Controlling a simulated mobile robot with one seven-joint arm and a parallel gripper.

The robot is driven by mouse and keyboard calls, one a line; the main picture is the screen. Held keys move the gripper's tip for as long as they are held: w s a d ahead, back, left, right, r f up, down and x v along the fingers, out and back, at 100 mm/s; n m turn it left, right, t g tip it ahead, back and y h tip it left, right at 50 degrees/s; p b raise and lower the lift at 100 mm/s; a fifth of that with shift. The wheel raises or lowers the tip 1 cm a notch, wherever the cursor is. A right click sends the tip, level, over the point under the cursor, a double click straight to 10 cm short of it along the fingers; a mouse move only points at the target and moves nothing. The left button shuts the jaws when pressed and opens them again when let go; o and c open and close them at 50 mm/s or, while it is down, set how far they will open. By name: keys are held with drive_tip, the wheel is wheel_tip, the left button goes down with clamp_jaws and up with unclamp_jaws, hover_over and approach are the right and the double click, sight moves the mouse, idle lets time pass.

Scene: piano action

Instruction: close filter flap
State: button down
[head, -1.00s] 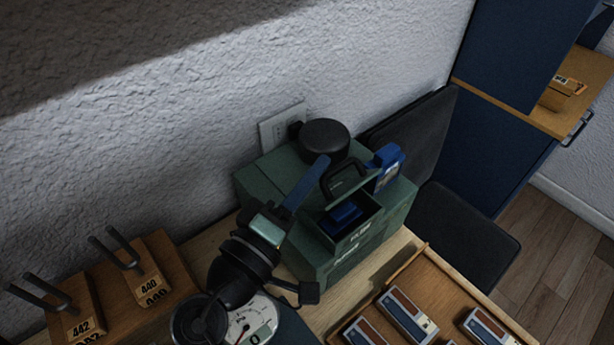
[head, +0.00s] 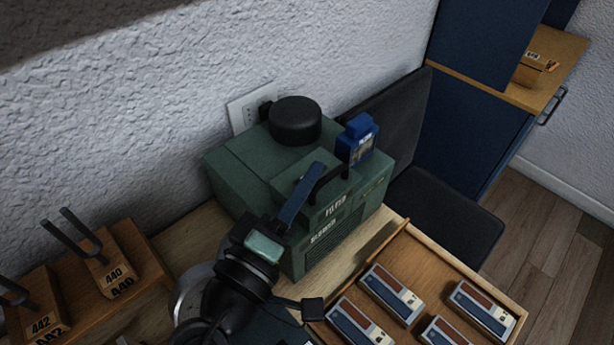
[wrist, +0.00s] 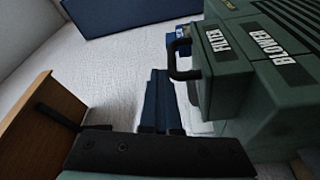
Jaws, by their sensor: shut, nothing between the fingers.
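The green blower box (head: 240,170) stands on the bench against the wall. Its filter flap (head: 300,170), with a black handle (head: 330,182), lies down over the filter compartment, and I see no opening in the head view. The FILTER label (wrist: 217,40) and the handle (wrist: 182,60) also show in the wrist view. My gripper (head: 314,172) is shut and empty, its blue fingers beside the handle at the flap's left. In the wrist view the fingers (wrist: 160,85) point up alongside the handle. Whether they touch the flap, I cannot tell.
A blue filter cartridge (head: 358,142) stands on the box's right. A black round cap (head: 295,120) sits on top. A wooden tray (head: 415,262) with several small boxes lies at the right front. Tuning forks on wooden blocks (head: 112,268) stand at the left.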

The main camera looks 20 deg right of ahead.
drive_tip(key=shift+s+d+f, duration=0.15)
drive_tip(key=shift+f, duration=0.4)
drive_tip(key=r+p, duration=0.2)
drive_tip(key=r, duration=0.1)
drive_tip(key=w+r+p, duration=0.1)
drive_tip(key=r, duration=0.1)
drive_tip(key=shift+p, duration=0.3)
drive_tip(key=s+a+f+b, duration=0.3)
drive_tip(key=s+a, duration=0.1)
drive_tip(key=a, duration=0.5)
